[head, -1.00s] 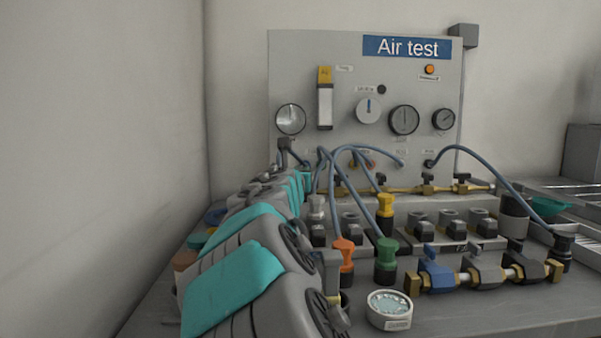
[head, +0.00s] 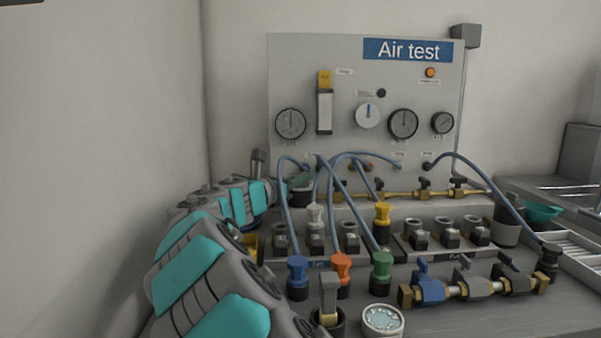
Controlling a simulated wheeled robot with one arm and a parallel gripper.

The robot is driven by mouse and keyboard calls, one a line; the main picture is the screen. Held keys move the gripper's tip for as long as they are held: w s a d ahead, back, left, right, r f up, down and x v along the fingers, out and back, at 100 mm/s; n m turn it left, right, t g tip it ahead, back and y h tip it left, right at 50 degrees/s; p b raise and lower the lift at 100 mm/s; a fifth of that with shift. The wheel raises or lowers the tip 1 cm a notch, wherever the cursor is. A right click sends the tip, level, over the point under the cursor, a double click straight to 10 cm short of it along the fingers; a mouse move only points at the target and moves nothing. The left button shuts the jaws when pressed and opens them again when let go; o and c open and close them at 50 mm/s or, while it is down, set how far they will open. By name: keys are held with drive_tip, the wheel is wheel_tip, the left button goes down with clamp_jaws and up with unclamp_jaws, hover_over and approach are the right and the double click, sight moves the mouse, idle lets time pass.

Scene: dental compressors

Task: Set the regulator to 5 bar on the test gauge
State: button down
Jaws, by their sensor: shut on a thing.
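My gripper (head: 298,187) is at the end of my grey and teal arm, low in front of the left part of the Air test panel (head: 340,60). It is shut, but its fingers and what they hold are too small and covered to make out. Three dial gauges show on the panel: left (head: 290,123), middle (head: 403,123) and a smaller right one (head: 443,123). No scale can be read, and I cannot tell which is the test gauge. The regulator cannot be singled out.
Blue (head: 297,275), orange (head: 341,270) and green (head: 381,270) capped fittings stand in front, near a loose round gauge (head: 383,319) and a brass valve manifold (head: 470,288). Hoses arch before the panel. A white rack (head: 575,250) is at the right.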

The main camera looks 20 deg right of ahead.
sight(301, 174)
drive_tip(key=shift+m+g+h, duration=0.7)
drive_tip(key=shift+m+g, duration=0.2)
drive_tip(key=shift+g, duration=0.6)
drive_tip(key=c, duration=0.9)
unclamp_jaws()
drive_tip(key=shift+r, duration=1.6)
drive_tip(key=shift+s+r, duration=0.15)
drive_tip(key=shift+r, duration=0.05)
drive_tip(key=s, duration=0.5)
drive_tip(key=s+a+r+b, duration=0.1)
drive_tip(key=s, duration=0.9)
drive_tip(key=shift+s+a+r, duration=0.15)
drive_tip(key=shift+s+a, duration=0.1)
drive_tip(key=shift+s, duration=0.05)
